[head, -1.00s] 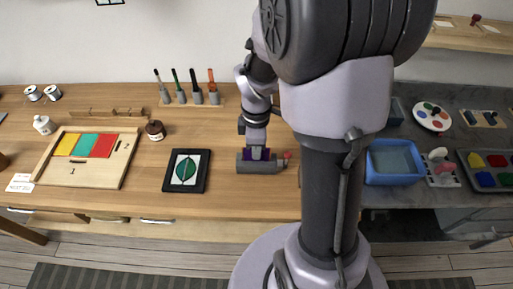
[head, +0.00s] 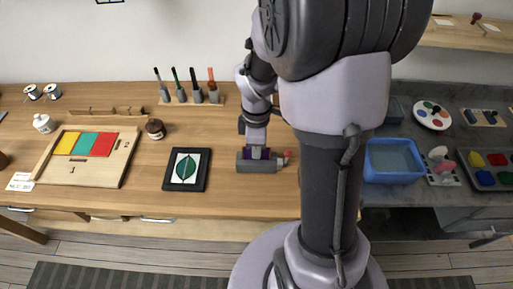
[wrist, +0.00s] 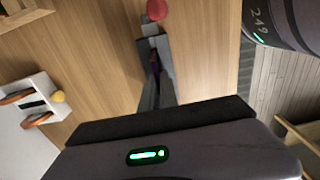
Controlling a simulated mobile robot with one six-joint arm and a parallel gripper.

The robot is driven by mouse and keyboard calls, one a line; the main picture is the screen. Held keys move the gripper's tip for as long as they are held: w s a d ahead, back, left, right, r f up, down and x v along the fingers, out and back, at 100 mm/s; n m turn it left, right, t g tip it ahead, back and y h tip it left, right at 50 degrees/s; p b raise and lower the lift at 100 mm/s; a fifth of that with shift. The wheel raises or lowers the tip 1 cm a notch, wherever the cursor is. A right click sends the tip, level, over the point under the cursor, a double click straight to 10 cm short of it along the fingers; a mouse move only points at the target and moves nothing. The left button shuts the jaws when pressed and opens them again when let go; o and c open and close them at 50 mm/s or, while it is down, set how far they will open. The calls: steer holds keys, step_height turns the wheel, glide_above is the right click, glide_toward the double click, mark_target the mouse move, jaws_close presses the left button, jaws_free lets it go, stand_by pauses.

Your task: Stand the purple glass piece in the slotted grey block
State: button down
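The slotted grey block (head: 260,166) lies near the front edge of the wooden bench, with a red knob (head: 287,155) at its right end. The purple glass piece (head: 246,153) stands upright at the top of the block, showing on both sides of my gripper (head: 257,154). My gripper points down at the block with its fingers close around the piece. In the wrist view the grey block (wrist: 163,46) and a thin strip of purple glass (wrist: 154,62) show beyond the fingers. The fingers hide most of the piece, and its depth in the slot is hard to see.
A black-framed leaf panel (head: 186,169) lies left of the block. Further left is a wooden tray (head: 83,172) with coloured glass. A rack of upright tools (head: 190,98) stands behind. My arm column blocks the right side; a blue bin (head: 394,160) stands beyond.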

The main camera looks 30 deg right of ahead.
steer(key=shift+f+b, duration=0.35)
steer(key=shift+f, duration=0.25)
steer(key=c, duration=1.1)
jaws_free()
steer(key=shift+r, duration=0.2)
step_height(320, 180, up, 7)
steer(key=p, duration=0.7)
steer(key=shift+f, duration=0.15)
